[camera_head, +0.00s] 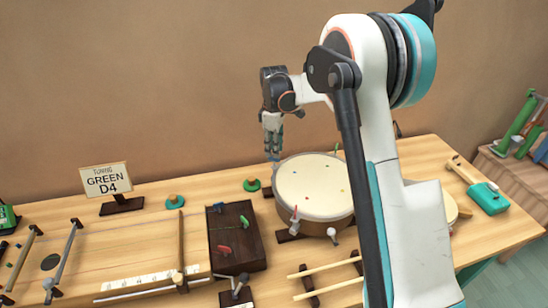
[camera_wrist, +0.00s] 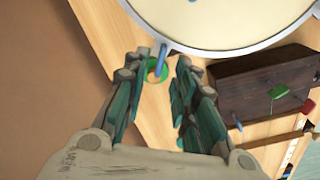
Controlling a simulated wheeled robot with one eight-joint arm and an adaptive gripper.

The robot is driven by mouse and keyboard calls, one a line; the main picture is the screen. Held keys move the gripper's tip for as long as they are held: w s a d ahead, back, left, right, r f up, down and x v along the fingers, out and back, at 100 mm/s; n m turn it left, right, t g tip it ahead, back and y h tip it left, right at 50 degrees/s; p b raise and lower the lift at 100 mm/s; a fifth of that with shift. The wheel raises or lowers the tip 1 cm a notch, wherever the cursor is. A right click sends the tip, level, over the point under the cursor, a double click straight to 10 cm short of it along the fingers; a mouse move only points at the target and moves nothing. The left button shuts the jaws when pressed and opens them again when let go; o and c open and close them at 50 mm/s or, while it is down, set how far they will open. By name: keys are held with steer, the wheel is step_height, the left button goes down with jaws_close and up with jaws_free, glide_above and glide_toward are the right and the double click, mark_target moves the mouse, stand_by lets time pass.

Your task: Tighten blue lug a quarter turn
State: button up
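The blue lug (camera_head: 275,160) stands at the back left edge of the round drum (camera_head: 313,188), just under my gripper (camera_head: 272,138). In the wrist view, a blue-grey rod that looks like the lug (camera_wrist: 161,60) runs from the drum's metal rim (camera_wrist: 225,52) into the gap between the fingertips. My gripper (camera_wrist: 160,75) points down, its two fingers apart, with a visible gap on each side of the rod. How deep the lug sits between the fingers cannot be told.
A dark wooden block (camera_head: 236,238) with coloured pegs stands left of the drum. A green disc (camera_head: 251,185) lies behind it, and a sign reading GREEN D4 (camera_head: 105,181) stands at the back left. A long stringed board (camera_head: 110,255) covers the table's left.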

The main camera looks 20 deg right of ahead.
mark_target(274, 159)
steer(key=shift+f+b, duration=0.35)
steer(key=shift+f, duration=1.2)
jaws_close()
steer(key=shift+m, duration=0.3)
steer(key=m+p, duration=0.1)
steer(key=m, duration=0.2)
steer(key=shift+m, duration=0.4)
steer(key=m, duration=0.4)
steer(key=shift+p, duration=0.4)
steer(key=m, duration=0.5)
steer(key=shift+m+p, duration=0.4)
steer(key=shift+m, duration=1.7)
